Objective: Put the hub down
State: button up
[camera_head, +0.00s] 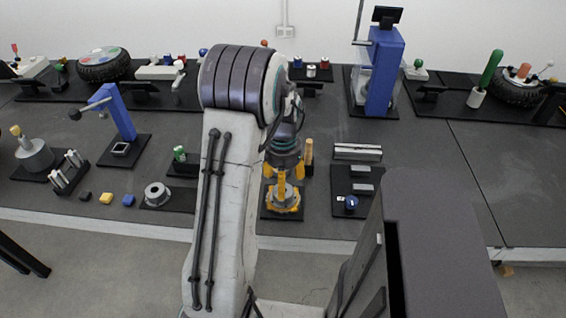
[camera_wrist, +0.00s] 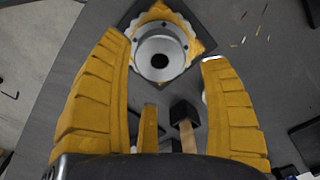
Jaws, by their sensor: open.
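A round silver hub (camera_wrist: 160,52) with a dark central hole sits on a yellow, scalloped base (camera_wrist: 196,45) over a dark square mat, seen in the wrist view. In the head view the hub and base (camera_head: 284,207) are at the table's front, partly covered by my gripper (camera_head: 282,190). My gripper's yellow fingers are spread, with the hub between and just beyond the fingertips (camera_wrist: 165,50) in the wrist view. I cannot tell whether either finger touches it. A similar grey flanged ring (camera_head: 157,193) lies on a dark mat further left.
A tool with a black head (camera_wrist: 184,110) and wooden handle lies close behind the hub. Metal blocks (camera_head: 362,171) and a small blue part (camera_head: 351,202) are to the right.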

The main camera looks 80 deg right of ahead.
notch_tip(320, 180, up, 7)
jog(key=shift+r, duration=0.2)
jog(key=shift+w, duration=0.1)
jog(key=w+a+r+n+t+h, duration=0.1)
jog(key=w+a+r+n, duration=0.35)
jog(key=w+a, duration=0.5)
jog(key=w+a+r+n, duration=0.3)
jog(key=w+a+n, duration=0.35)
jog(key=w, duration=0.65)
jog(key=s+a+n+t+y, duration=0.1)
jog(key=a+n, duration=1.1)
jog(key=a, duration=1.2)
jog(key=shift+s+t, duration=0.4)
jog(key=shift+t, duration=0.3)
jog(key=shift+r+p, duration=0.1)
jog(key=shift+p, duration=0.2)
jog(key=shift+r+p, duration=0.65)
jog(key=shift+r, duration=0.1)
